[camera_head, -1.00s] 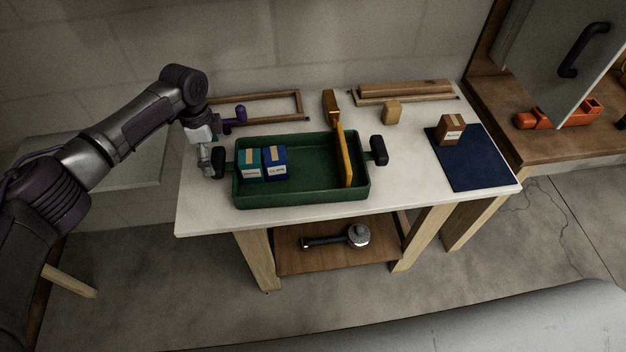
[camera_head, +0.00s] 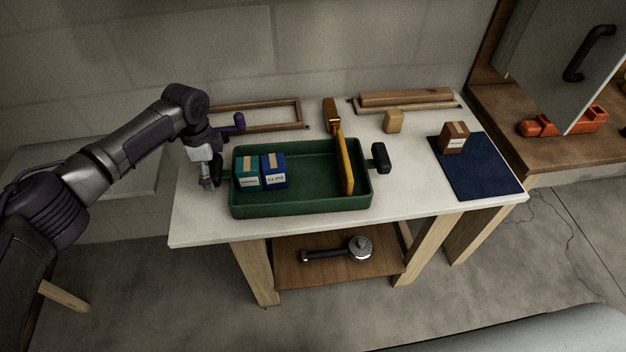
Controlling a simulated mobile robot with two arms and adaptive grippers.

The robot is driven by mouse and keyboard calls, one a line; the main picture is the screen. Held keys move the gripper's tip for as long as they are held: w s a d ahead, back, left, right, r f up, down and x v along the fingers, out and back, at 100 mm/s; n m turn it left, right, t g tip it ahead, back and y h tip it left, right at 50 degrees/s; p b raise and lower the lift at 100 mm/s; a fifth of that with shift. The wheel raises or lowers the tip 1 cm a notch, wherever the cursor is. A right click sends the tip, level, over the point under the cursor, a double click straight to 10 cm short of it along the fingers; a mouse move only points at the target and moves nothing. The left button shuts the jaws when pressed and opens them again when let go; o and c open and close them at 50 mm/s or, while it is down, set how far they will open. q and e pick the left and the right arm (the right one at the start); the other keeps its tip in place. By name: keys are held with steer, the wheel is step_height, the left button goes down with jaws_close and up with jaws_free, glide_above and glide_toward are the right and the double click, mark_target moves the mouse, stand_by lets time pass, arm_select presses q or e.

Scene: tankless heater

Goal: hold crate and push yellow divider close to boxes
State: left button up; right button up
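The green crate (camera_head: 300,204) lies on the white-topped table, with a dark handle at each short end. Inside it, a teal box (camera_head: 247,174) and a blue box (camera_head: 274,172) stand side by side at the left end. The yellow divider (camera_head: 345,165) stands crosswise near the crate's right end, with a wide gap between it and the boxes. My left gripper (camera_head: 210,180) is at the crate's left handle (camera_head: 218,171). Its fingers are small and partly hidden, so I cannot tell whether they grip the handle. My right gripper is not in view.
A brown box (camera_head: 454,137) sits on a dark blue mat (camera_head: 478,172) at the right. A tan block (camera_head: 394,121) and wooden frames (camera_head: 256,112) lie behind the crate. A metal tool (camera_head: 345,250) lies on the lower shelf. Orange items (camera_head: 563,122) are on the brown bench.

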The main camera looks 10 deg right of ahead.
arm_select(q)
steer(key=c, duration=0.5)
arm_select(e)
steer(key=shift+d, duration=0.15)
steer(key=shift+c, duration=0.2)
